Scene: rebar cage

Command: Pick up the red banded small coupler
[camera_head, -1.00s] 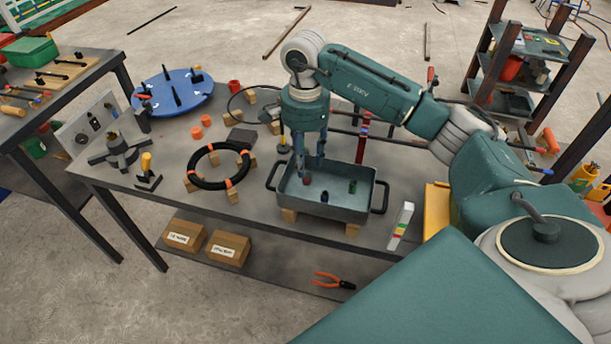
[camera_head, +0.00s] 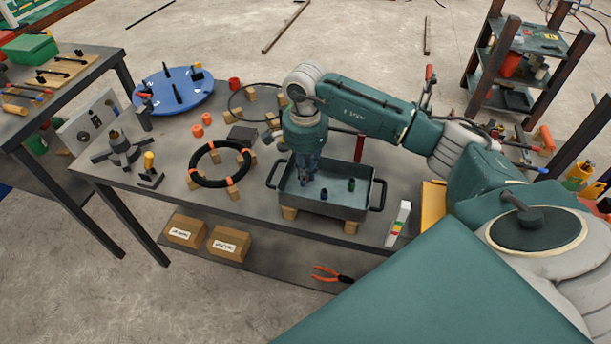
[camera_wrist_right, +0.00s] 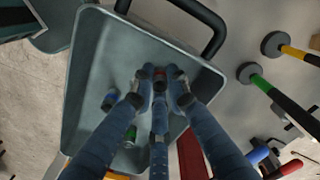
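The grey tray (camera_head: 335,207) stands on wooden blocks on the workbench. The red banded small coupler (camera_wrist_right: 160,74) is near one wall inside the tray in the right wrist view. The fingers of my right gripper (camera_wrist_right: 160,82) are around it, with fingertips against its sides. In the head view my right gripper (camera_head: 308,180) reaches down into the tray's left part and hides the coupler. A blue banded coupler (camera_head: 324,194) and a green banded coupler (camera_head: 351,185) stand apart in the tray; they also show in the wrist view, blue (camera_wrist_right: 110,99) and green (camera_wrist_right: 130,136). My left gripper is out of view.
A black ring with orange bands (camera_head: 220,164) lies on blocks left of the tray. A blue round board (camera_head: 172,92) is farther back. The tray's walls and handles (camera_head: 378,194) are close to my right gripper.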

